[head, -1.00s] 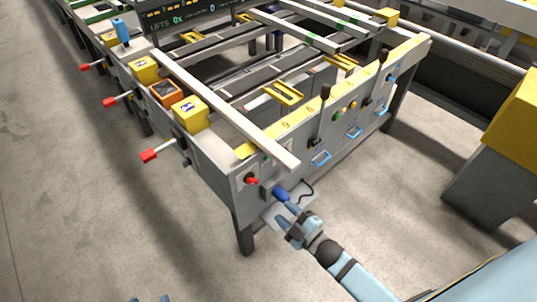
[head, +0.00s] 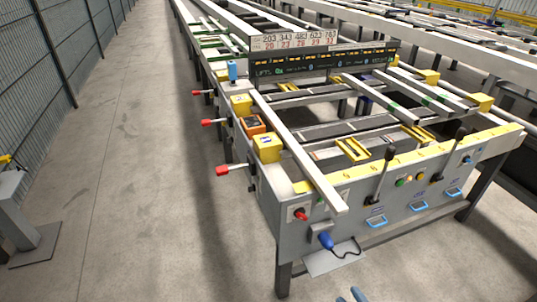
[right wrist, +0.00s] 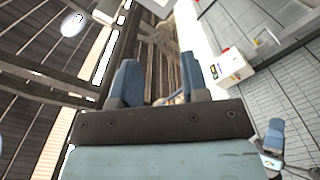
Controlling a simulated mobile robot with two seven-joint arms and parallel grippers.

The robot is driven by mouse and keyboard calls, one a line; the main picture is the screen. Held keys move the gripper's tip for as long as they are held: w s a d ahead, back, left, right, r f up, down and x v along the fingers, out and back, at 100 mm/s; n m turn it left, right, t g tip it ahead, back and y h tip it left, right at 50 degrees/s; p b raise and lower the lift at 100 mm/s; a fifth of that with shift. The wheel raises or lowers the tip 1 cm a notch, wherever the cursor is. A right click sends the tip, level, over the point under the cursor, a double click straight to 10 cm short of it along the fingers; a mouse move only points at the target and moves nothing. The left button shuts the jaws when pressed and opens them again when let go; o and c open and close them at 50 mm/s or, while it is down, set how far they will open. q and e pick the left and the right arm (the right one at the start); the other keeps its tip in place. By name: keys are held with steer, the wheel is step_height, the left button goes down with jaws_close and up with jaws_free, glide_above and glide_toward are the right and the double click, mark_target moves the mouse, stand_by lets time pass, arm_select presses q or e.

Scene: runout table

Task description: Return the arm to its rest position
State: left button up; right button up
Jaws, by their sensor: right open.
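My right gripper (head: 352,295) shows only as two blue-grey fingertips at the bottom edge of the head view. In the right wrist view its two blue fingers (right wrist: 158,82) stand apart with a gap between them and nothing held. In the head view it is below the front of the runout table (head: 400,212), apart from the blue plug-like handle (head: 326,240) on a black cable. The rest of my right arm is out of the head view. My left gripper is not seen in the head view.
The table's front panel carries black levers (head: 385,170), coloured buttons and blue handles (head: 376,221). Red-tipped handles (head: 222,170) stick out on its left side. A small shelf (head: 335,262) juts out low at the front corner.

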steer(key=d+n+g+y, duration=0.1)
steer(key=d+n+g, duration=0.35)
steer(key=d, duration=1.15)
steer(key=s+a+m+g+h, duration=0.35)
steer(key=s+a+m, duration=0.25)
steer(key=s+m, duration=0.55)
steer(key=a+r+m+t, duration=0.2)
steer(key=a+m, duration=0.2)
steer(key=a, duration=0.9)
arm_select(q)
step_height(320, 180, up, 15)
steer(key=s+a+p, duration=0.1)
steer(key=p, duration=1.8)
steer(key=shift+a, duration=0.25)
arm_select(e)
step_height(320, 180, up, 15)
steer(key=d, duration=0.1)
steer(key=shift+s+d+n, duration=0.3)
steer(key=shift+d+n, duration=0.1)
steer(key=shift+f+h, duration=0.1)
steer(key=shift+h, duration=0.15)
